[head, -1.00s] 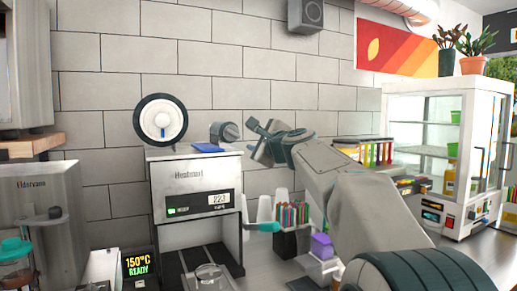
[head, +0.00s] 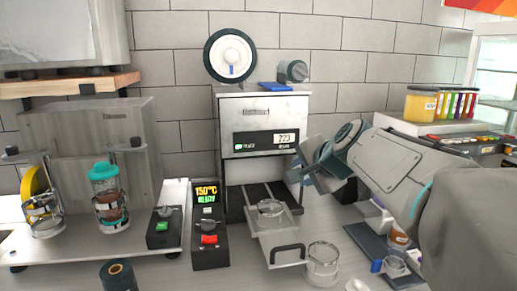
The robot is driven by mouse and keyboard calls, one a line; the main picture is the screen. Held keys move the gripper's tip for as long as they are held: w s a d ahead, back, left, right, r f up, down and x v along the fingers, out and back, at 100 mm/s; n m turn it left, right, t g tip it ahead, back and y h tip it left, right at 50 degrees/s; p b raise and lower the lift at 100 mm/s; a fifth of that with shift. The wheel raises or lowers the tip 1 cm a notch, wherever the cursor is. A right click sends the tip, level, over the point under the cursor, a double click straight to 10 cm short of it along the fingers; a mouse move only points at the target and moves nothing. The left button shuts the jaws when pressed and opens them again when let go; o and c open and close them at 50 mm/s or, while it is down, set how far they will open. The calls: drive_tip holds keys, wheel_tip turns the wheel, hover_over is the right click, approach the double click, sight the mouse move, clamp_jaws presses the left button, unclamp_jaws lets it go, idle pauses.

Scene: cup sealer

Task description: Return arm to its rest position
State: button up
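My arm comes in from the right edge. My gripper (head: 303,172) is beside the right side of the cup sealer, near its lower body. The fingers are small and seen at an angle, so I cannot tell whether they are apart, and I see nothing held in them. The cup sealer (head: 263,105) is a silver box with a lit display reading about 223. Its tray (head: 283,233) sticks out at the front with a clear cup (head: 270,208) in its holder. My arm hides the area just right of the sealer.
A control box (head: 209,225) reading 150°C READY stands left of the sealer. A teal-lidded jar (head: 107,195) stands farther left. A clear glass (head: 322,262) stands at the front by the tray handle. A blue tray (head: 372,262) lies below my arm.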

drive_tip(key=s+d+f+n+g+h, duration=0.1)
drive_tip(key=s+f+n, duration=0.4)
drive_tip(key=s+f, duration=0.5)
drive_tip(key=s+d+f+n+g+h, duration=0.2)
drive_tip(key=s+f+n+g, duration=0.3)
drive_tip(key=s+f, duration=0.6)
drive_tip(key=s+d+g, duration=0.1)
drive_tip(key=s, duration=0.3)
drive_tip(key=shift+f+n+g+h, duration=0.25)
drive_tip(key=shift+n+g+h, duration=0.05)
drive_tip(key=shift+n, duration=0.1)
